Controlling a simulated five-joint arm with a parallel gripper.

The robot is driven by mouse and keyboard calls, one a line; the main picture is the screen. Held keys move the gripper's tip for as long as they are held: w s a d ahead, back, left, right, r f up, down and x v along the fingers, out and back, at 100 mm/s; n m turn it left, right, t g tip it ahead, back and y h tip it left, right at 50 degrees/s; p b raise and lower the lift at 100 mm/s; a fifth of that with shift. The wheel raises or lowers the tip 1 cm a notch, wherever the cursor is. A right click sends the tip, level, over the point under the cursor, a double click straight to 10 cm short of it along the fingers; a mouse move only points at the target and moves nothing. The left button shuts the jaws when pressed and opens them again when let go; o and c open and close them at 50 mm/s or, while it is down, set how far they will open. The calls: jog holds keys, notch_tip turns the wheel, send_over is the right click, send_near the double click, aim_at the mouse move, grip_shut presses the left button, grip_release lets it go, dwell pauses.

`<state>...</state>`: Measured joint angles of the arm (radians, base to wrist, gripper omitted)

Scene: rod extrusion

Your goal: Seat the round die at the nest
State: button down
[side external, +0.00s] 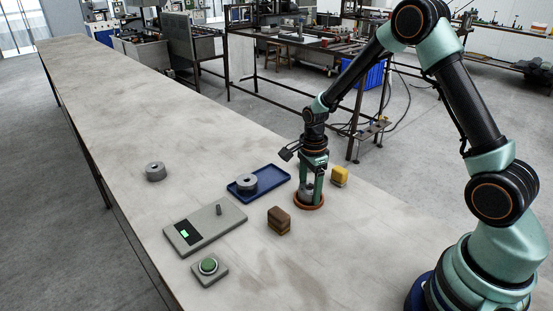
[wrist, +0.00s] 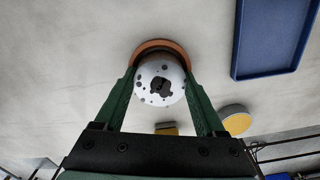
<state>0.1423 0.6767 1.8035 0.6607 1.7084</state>
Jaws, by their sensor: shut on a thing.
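My gripper (side external: 312,184) points down at the table and is shut on a round pale grey piece (side external: 307,190). In the wrist view my gripper's green fingers (wrist: 160,92) hold this piece (wrist: 149,92) from both sides. Its face has dark spots and a dark irregular mark in the middle. I cannot tell for certain if it is the round die. An orange-brown ring or shallow dish (side external: 311,206) lies around the foot of the piece. It also shows behind the piece in the wrist view (wrist: 158,44). I cannot tell whether the piece touches its floor.
A blue tray (side external: 277,176) holds a grey ring (side external: 247,182). Another grey ring (side external: 155,171) stands alone.

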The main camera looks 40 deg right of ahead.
grip_release()
jog(key=shift+f, duration=0.1)
notch_tip(320, 180, up, 12)
dwell(0.4)
jog(key=s+a+r+n+t, duration=0.2)
jog(key=s+r+n, duration=0.4)
jog(key=n, duration=0.4)
jog(key=s+a+r+n+t, duration=0.3)
jog(key=s+r+n, duration=0.3)
jog(key=n, duration=0.5)
jog(key=shift+s+a+t, duration=0.3)
jog(key=shift+s+a, duration=0.2)
jog(key=shift+s, duration=0.25)
